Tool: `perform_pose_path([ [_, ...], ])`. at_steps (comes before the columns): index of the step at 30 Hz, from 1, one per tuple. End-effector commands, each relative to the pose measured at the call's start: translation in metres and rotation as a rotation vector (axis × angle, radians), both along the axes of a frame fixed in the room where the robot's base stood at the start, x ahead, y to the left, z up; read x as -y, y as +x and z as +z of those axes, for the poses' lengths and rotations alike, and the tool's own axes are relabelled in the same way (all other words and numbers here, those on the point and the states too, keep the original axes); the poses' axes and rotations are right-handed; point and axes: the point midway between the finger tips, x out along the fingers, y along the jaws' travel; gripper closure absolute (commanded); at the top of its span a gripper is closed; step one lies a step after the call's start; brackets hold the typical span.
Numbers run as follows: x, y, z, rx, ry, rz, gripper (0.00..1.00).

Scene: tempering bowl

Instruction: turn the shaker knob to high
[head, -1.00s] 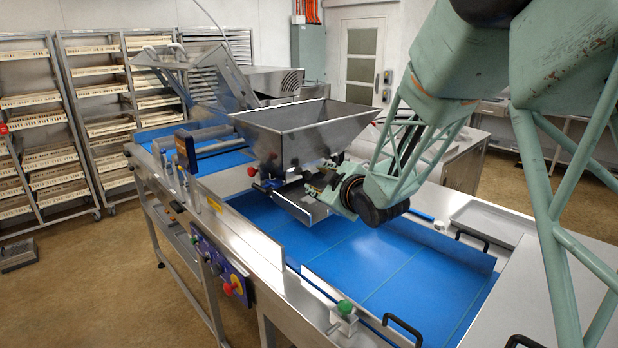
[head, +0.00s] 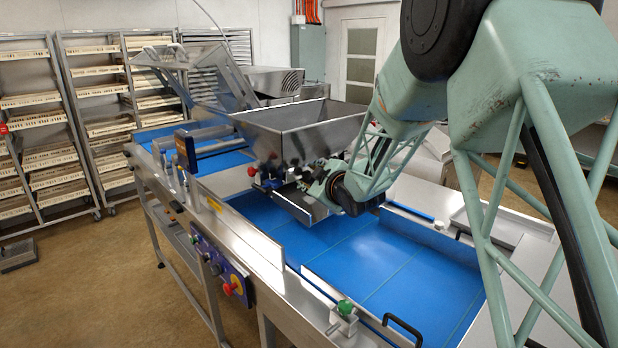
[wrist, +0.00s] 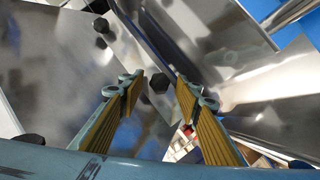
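My gripper (wrist: 159,84) is open in the wrist view, with its two ribbed fingers apart and nothing held between them. A red knob (head: 251,171) sits at the hopper's lower left.
The blue belt (head: 370,260) runs under the hopper. A control panel with a red button (head: 230,289) is on the machine's front side. A green knob (head: 345,308) stands at the near belt edge.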

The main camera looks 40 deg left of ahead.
Motion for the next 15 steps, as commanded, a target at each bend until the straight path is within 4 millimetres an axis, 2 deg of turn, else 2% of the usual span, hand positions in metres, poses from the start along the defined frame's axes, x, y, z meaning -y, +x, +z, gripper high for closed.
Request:
perform_pose_path([
  [7,0.0000,0.0001,-0.0002,0.000,0.000,0.000,0.69],
  [15,0.0001,0.0001,-0.0003,0.000,0.000,0.000,0.93],
])
